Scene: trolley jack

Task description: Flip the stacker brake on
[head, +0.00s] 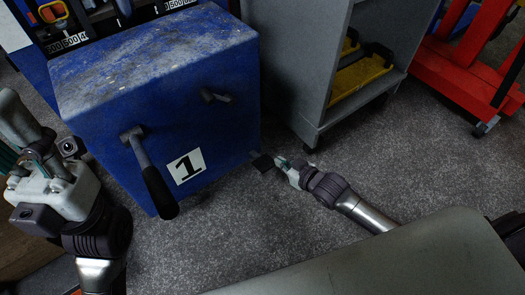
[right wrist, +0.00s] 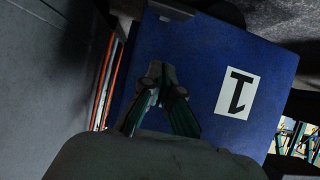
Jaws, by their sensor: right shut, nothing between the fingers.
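The blue stacker (head: 215,120) with a white "1" label stands left of centre in the head view. A small black pedal-like part (head: 263,162), which looks like the brake, sticks out low at its right corner. In the right wrist view a dark part (right wrist: 170,10) shows at the blue panel's top edge, beyond the fingertips. My right gripper (head: 283,163) is shut and empty, close to the black part; I cannot tell if they touch. Its closed fingers show in the wrist view (right wrist: 158,70). My left gripper (head: 38,160) is at the left, its fingers unclear.
A lever with a black grip (head: 155,182) and a short grey handle (head: 215,96) project from the blue panel. A grey cabinet (head: 300,60) with yellow trays stands just right. A red jack frame (head: 465,75) is at the far right. Carpet (head: 230,225) in front is clear.

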